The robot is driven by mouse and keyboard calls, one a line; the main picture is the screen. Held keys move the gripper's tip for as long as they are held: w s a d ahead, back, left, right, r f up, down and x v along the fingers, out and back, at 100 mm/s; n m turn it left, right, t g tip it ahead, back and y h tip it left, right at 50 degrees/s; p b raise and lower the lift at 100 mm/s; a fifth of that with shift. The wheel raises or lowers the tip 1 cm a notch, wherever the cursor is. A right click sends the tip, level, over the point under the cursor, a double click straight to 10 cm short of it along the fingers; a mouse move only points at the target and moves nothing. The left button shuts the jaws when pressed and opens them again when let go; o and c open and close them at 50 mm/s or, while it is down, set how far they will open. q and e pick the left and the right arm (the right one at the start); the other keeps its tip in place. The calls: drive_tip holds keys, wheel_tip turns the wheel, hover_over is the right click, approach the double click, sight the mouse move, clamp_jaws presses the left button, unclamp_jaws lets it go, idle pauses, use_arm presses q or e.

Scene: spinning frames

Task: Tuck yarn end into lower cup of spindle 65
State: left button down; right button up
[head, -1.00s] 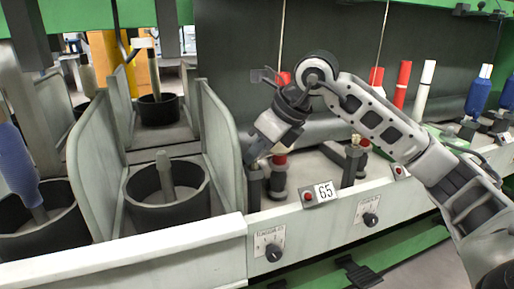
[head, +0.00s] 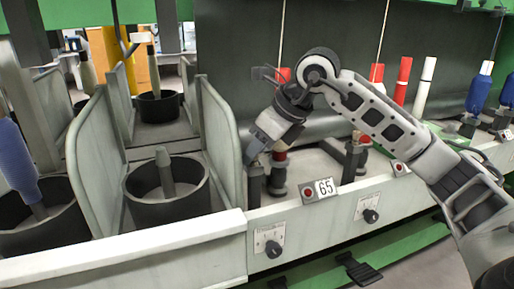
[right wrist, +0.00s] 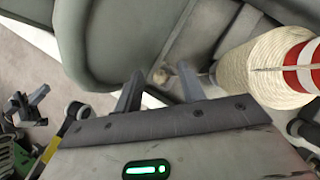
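My right gripper (head: 252,158) is at the dark upright post (head: 256,188) left of the number plate 65 (head: 325,187). In the right wrist view the two fingers of my right gripper (right wrist: 158,88) stand apart. A small beige knob (right wrist: 160,76) shows between and beyond the fingertips. A cream yarn package (right wrist: 265,68) with red and white bands lies just right of the fingers, apart from them. In the head view a red-topped spindle (head: 279,172) stands right of the post. I cannot make out a loose yarn end or the lower cup. My left gripper is not in view.
Black cans (head: 168,195) stand between pale partitions (head: 222,140) at the left, close to my right gripper. A pale front rail (head: 290,225) carries knobs. Red and white bobbins (head: 403,80) stand further right.

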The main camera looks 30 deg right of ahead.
use_arm(q)
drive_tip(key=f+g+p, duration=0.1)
drive_tip(key=p, duration=0.1)
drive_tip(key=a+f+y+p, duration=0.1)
drive_tip(key=p, duration=0.1)
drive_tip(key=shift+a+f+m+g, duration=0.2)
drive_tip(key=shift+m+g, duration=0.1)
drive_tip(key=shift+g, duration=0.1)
use_arm(e)
drive_tip(key=v, duration=1.5)
drive_tip(key=shift+s+r, duration=0.2)
drive_tip(key=shift+r, duration=0.05)
drive_tip(key=shift+d, duration=0.1)
